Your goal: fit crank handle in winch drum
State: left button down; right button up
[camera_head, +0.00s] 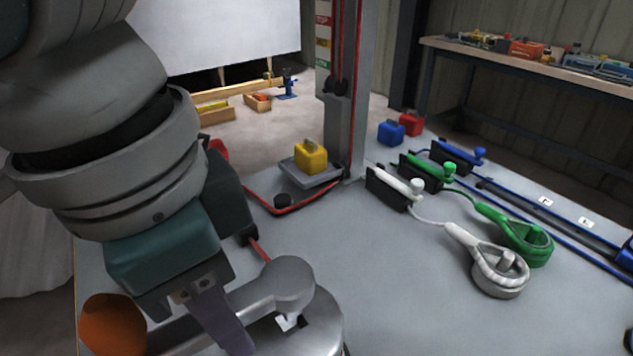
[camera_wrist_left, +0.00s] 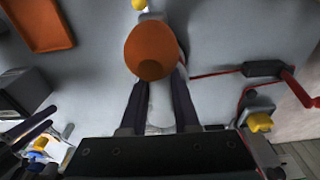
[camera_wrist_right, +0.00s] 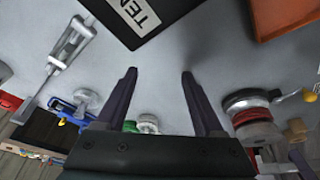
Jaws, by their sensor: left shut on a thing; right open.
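The crank handle has an orange knob (camera_head: 112,324) and a grey arm ending in a round hub (camera_head: 287,279). My left gripper (camera_head: 222,318) is shut on the crank's grey arm. In the left wrist view the knob (camera_wrist_left: 152,45) hides the far part of the crank. The grey winch drum (camera_head: 322,325) is low in the head view, with a square socket partly showing. The crank's hub overlaps the drum there; I cannot tell the gap between them. My right gripper (camera_wrist_right: 160,72) is open and empty. A drum wound with red line (camera_wrist_right: 250,100) shows beside it.
A yellow block (camera_head: 310,157) sits on a grey plate near a post (camera_head: 346,110). An orange tray (camera_wrist_left: 40,25) is at the left wrist view's upper left. The front middle of the bench is clear.

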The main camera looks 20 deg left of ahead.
pick_arm(q)
jog(key=shift+p, duration=0.45)
jog(key=shift+f+p, duration=0.2)
jog(key=shift+p, duration=0.15)
dwell(0.4)
jog(key=shift+f, duration=0.4)
dwell(0.3)
jog(key=shift+f, duration=0.25)
jog(key=shift+f, duration=0.7)
dwell(1.1)
jog(key=shift+c, duration=0.8)
grip_release()
